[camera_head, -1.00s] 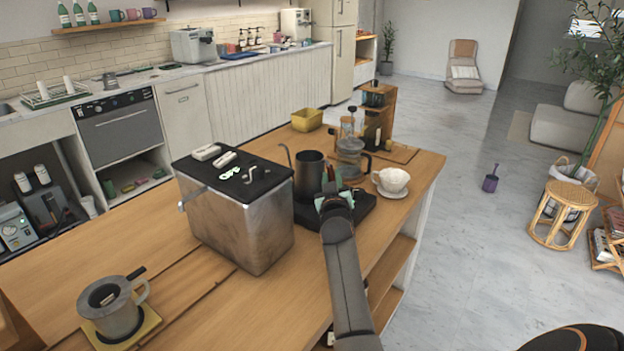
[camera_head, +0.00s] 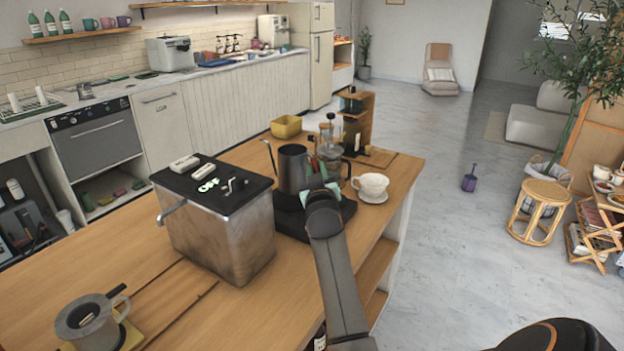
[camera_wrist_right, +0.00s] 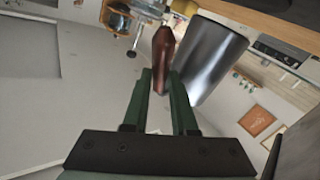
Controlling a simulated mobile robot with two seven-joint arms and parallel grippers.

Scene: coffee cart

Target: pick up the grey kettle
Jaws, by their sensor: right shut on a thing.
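The grey kettle (camera_head: 292,170), with a thin gooseneck spout on its left, is upright just above a black base (camera_head: 345,207) on the wooden counter. My right gripper (camera_head: 318,192) is at its right side, shut on its handle. In the right wrist view the fingers (camera_wrist_right: 160,92) close around the reddish-brown handle (camera_wrist_right: 162,58), beside the shiny grey kettle body (camera_wrist_right: 208,58). The kettle's underside is partly hidden. My left gripper is not in view.
A metal box machine (camera_head: 215,220) stands close left of the kettle. A glass press (camera_head: 332,155) and a white cup on a saucer (camera_head: 372,186) stand close right. A yellow container (camera_head: 286,126) is behind.

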